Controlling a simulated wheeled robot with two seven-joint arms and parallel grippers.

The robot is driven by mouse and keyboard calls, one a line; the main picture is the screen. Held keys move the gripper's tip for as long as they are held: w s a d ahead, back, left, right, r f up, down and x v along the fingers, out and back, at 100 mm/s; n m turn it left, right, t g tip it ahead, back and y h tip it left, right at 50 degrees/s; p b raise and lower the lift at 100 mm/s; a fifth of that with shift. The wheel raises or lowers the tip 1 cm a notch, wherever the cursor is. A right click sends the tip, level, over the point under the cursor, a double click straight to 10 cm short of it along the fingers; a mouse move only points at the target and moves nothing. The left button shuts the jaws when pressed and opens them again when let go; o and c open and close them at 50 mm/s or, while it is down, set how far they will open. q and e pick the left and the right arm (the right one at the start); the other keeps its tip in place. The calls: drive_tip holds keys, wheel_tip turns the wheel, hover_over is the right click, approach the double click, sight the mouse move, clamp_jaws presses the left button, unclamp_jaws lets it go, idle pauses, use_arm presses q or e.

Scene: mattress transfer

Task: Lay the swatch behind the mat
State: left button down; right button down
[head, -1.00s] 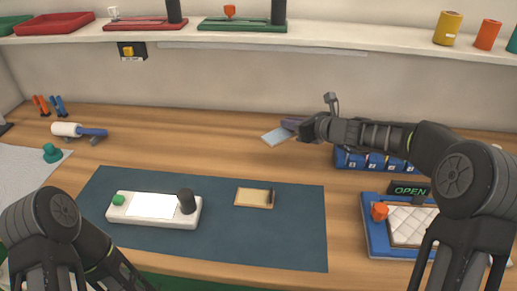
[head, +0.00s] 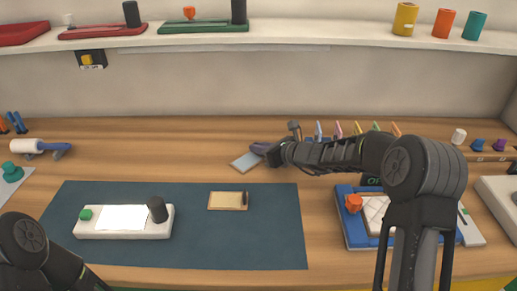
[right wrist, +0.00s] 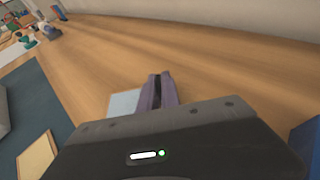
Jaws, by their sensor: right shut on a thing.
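The swatch (head: 245,161) is a thin pale blue-grey piece just behind the back edge of the dark blue mat (head: 270,240), toward its right end. My right gripper (head: 260,149) is shut on the swatch's far right part. The right wrist view shows the purple fingers (right wrist: 157,92) at the swatch (right wrist: 124,103), which sticks out to their left. The swatch is low over the wood; I cannot tell if it touches. My left arm shows at the lower left, its gripper out of view.
On the mat are a white device (head: 90,229) with a black post and a small tan board (head: 226,201). A blue tray (head: 351,237) with a quilted pad stands right of the mat. A white roller (head: 27,146) lies at left. Bare wood (head: 150,150) lies behind the mat.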

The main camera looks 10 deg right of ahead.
drive_tip(key=shift+f, duration=0.15)
drive_tip(key=c, duration=1.6)
unclamp_jaws()
drive_tip(key=v, duration=1.2)
drive_tip(key=shift+s+a, duration=0.1)
